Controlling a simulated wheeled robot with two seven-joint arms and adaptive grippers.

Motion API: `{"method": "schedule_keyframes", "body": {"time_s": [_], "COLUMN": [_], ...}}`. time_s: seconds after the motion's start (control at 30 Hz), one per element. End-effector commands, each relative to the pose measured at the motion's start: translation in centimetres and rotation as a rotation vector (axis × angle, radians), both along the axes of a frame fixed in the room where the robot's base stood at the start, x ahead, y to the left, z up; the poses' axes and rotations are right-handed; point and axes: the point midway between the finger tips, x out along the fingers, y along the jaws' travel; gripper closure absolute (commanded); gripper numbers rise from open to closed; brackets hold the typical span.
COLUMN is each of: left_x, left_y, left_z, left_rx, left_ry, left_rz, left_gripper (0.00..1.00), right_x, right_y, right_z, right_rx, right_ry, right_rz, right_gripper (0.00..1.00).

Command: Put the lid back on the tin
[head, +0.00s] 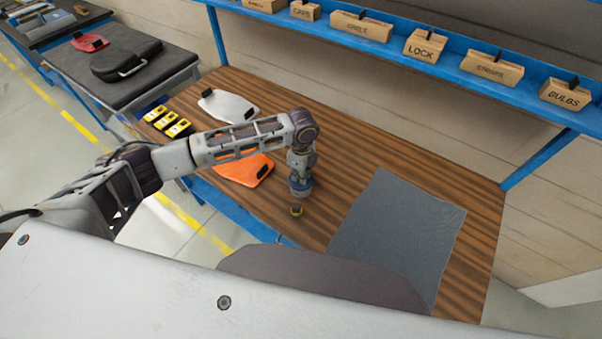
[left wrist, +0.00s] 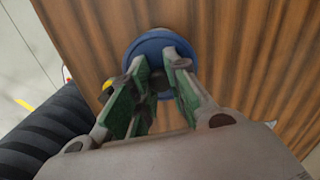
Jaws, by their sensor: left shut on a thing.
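My left gripper (left wrist: 160,78) points down over the wooden bench, its green-padded fingers closed on the middle of a round blue lid (left wrist: 148,40). The grip point itself is mostly hidden between the fingers. In the head view the blue piece (head: 300,190) shows just under the left gripper, above the front part of the bench. No separate tin can be made out; whether it is beneath the lid is hidden. My right gripper is not in view.
A small yellow and dark item (head: 297,210) is close to the lid. An orange board (head: 246,170), a pale board (head: 228,106) and yellow boxes (head: 167,122) lie to the left. A grey mat (head: 398,235) covers the right. Labelled blocks stand on the blue shelf (head: 395,45) behind.

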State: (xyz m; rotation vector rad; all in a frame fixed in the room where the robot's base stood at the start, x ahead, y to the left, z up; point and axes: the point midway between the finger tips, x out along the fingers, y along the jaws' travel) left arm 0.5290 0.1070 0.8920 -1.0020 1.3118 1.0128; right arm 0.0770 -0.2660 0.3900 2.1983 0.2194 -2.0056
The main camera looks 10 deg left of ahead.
Motion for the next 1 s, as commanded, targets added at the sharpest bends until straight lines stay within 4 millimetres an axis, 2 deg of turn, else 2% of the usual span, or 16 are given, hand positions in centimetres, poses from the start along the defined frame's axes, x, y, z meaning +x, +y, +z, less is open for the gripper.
{"method": "schedule_keyframes", "body": {"time_s": [1.0], "left_x": [-0.05], "left_y": [-0.03], "left_z": [0.0], "left_rx": [0.0], "left_ry": [0.001], "left_rz": [0.0], "left_gripper": [1.0], "right_x": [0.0], "right_y": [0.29], "right_z": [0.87], "right_rx": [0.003], "right_ry": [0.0], "right_rz": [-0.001], "right_gripper": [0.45]}}
